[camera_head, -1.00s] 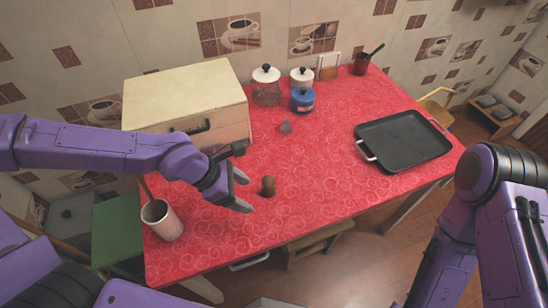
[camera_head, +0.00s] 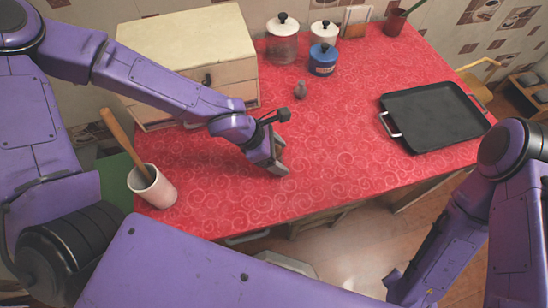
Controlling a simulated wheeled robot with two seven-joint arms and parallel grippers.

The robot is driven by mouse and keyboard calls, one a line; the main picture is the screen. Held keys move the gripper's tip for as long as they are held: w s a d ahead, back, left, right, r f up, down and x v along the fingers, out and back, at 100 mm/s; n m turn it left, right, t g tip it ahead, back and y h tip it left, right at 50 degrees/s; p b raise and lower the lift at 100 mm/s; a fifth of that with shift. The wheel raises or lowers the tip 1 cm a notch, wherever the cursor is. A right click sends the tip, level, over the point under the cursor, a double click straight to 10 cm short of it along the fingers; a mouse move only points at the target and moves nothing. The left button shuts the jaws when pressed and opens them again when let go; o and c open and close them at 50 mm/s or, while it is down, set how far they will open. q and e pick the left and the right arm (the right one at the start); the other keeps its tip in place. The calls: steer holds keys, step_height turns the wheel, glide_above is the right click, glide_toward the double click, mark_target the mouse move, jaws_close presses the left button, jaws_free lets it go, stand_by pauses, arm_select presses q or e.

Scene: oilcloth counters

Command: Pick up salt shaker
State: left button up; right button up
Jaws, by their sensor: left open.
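My left gripper (camera_head: 278,160) is open, low over the red counter near its front middle. A small brown cylindrical shaker stood at this spot in the earlier picture; it is now hidden by the gripper, so I cannot see whether it is between the fingers. A small grey item (camera_head: 300,89), perhaps another shaker, stands farther back, apart from the gripper. I cannot tell for sure which of the two is the salt shaker. My right arm shows at the right edge, but its gripper is out of view.
A cream wooden box (camera_head: 190,55) stands at the back left. A white cup (camera_head: 152,187) with a wooden tool stands front left. A black tray (camera_head: 435,118) lies at right. The counter's (camera_head: 335,150) middle is clear.

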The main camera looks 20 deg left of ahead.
arm_select(q)
steer(key=shift+s+r, duration=0.15)
steer(key=c, duration=1.1)
steer(key=shift+r, duration=0.1)
